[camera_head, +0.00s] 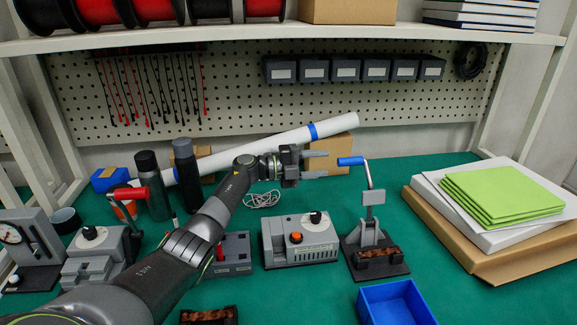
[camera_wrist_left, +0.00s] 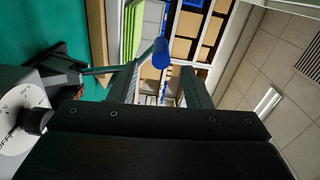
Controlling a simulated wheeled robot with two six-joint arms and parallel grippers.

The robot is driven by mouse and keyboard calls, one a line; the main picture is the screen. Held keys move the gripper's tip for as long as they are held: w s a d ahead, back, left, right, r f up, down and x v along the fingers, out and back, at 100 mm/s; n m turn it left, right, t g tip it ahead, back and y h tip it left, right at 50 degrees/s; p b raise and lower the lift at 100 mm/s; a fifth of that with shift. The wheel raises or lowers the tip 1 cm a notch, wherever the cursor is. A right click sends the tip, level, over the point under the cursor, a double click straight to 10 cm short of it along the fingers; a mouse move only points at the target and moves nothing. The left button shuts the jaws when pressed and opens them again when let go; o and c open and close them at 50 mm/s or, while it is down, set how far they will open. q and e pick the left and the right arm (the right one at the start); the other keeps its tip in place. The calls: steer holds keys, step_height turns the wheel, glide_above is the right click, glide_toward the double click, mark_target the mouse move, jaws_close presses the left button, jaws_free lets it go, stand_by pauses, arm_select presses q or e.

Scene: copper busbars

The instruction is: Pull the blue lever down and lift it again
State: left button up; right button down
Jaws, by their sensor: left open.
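The blue lever (camera_head: 351,161) is the blue grip at the top of a grey lever press (camera_head: 370,225) on the green table, right of the middle. Its arm stands raised. My left gripper (camera_head: 326,163) is open and lies just left of the blue grip, its fingers pointing right towards it. In the left wrist view the blue lever (camera_wrist_left: 161,52) shows between and beyond the two fingers (camera_wrist_left: 158,85). I cannot see the fingers touching it. A copper-brown busbar (camera_head: 377,253) lies on the press's base. My right gripper is not in view.
A grey box with a dial (camera_head: 300,240) stands left of the press. A blue tray (camera_head: 396,302) is in front of it. Green sheets on boxes (camera_head: 502,194) lie at the right. A red-handled press (camera_head: 128,193) and dark bottles (camera_head: 186,165) stand at the left.

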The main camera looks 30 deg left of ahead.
arm_select(q)
steer(key=v, duration=0.8)
steer(key=shift+a+b, duration=0.15)
steer(key=shift+b, duration=0.2)
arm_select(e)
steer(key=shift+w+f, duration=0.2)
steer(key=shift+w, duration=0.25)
arm_select(q)
steer(key=shift+s, duration=0.1)
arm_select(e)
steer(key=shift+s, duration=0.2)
